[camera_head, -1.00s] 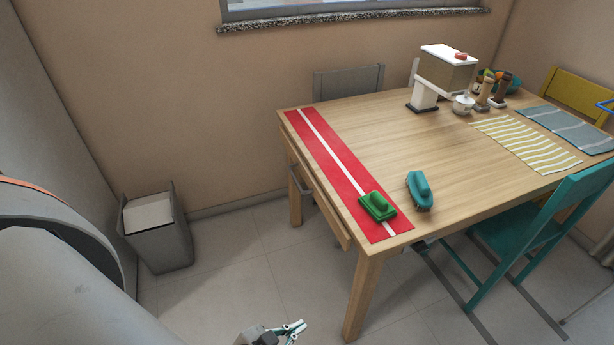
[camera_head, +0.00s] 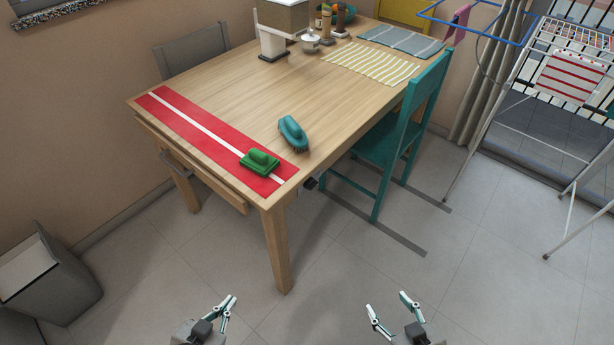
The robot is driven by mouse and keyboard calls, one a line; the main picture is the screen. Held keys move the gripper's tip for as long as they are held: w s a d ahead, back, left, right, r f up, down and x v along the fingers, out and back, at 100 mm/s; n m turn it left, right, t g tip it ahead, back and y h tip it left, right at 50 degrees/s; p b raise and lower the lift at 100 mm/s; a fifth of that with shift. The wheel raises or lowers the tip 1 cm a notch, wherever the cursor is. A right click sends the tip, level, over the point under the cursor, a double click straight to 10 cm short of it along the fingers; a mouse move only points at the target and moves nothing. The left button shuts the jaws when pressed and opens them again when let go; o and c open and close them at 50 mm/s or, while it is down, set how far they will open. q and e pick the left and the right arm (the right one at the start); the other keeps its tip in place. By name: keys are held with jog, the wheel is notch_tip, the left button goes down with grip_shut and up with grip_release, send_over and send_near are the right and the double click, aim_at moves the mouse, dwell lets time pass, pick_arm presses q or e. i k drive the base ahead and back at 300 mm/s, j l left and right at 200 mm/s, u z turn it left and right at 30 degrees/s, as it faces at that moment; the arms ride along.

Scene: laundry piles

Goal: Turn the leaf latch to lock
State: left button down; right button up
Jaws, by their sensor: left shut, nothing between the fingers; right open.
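A wooden table (camera_head: 240,108) stands ahead, with a long wooden board (camera_head: 195,168) along its left side, just below the top. A grey metal bar (camera_head: 187,170) shows under that board. A small dark part (camera_head: 310,184) sits under the table's near edge, right of the front leg; I cannot tell whether it is the leaf latch. My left gripper (camera_head: 231,304) is shut and empty, low in front of the table. My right gripper (camera_head: 390,308) is open and empty, to its right. Both are apart from the table.
A teal chair (camera_head: 398,140) stands at the table's right side, a grey bin (camera_head: 50,285) at lower left, a drying rack (camera_head: 540,135) at right. Floor before the table is clear.

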aim_at(311, 183)
jog(key=l+u, duration=0.2)
jog(key=u, duration=0.3)
jog(key=l+u, duration=0.45)
jog(key=l, duration=0.5)
jog(key=l+u, duration=0.2)
jog(key=l, duration=1.35)
jog(key=k+l, duration=0.1)
jog(key=l, duration=0.5)
jog(key=k+l, duration=0.1)
jog(key=l, duration=0.45)
jog(key=l+u, duration=0.1)
jog(key=l, duration=0.45)
